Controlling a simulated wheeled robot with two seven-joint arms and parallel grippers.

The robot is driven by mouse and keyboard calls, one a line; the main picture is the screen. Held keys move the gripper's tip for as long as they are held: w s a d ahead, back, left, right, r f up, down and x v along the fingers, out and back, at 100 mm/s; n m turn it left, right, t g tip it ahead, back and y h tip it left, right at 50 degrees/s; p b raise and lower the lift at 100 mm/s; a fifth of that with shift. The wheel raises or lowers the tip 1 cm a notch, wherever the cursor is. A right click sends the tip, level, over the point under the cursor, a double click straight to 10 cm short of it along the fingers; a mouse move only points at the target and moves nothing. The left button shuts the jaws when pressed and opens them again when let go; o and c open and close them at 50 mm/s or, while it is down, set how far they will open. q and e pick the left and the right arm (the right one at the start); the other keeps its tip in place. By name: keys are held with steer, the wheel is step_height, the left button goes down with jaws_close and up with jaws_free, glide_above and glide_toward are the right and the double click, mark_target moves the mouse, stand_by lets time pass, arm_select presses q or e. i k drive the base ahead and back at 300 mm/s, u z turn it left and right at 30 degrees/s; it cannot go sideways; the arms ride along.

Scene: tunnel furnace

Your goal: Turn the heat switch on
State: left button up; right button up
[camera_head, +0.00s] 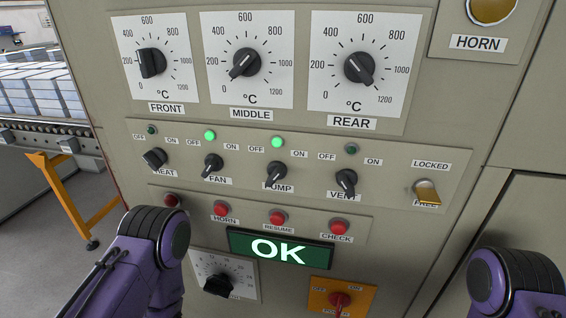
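The heat switch (154,158) is a black rotary knob at the left end of the switch row on the grey-beige control panel. OFF is marked at its upper left and ON at its upper right. The small lamp (151,130) above it is dark green and unlit. I cannot tell for certain which way the knob points. Its HEAT label is partly covered by the knob. A purple link of my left arm (150,250) stands at the lower left, below the switch. A purple link of my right arm (515,285) is at the lower right. Neither gripper shows.
The fan (213,163) and pump (277,173) switches have lit green lamps; the vent switch (346,181) lamp is dark. Temperature dials are above. Red buttons, a lit OK display (278,249) and a power switch (339,299) are below. A conveyor (40,130) is left.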

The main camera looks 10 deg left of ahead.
mark_target(156, 158)
steer(key=k, duration=0.5)
steer(key=u, duration=2.5)
steer(key=k, duration=0.4)
steer(key=z, duration=1.35)
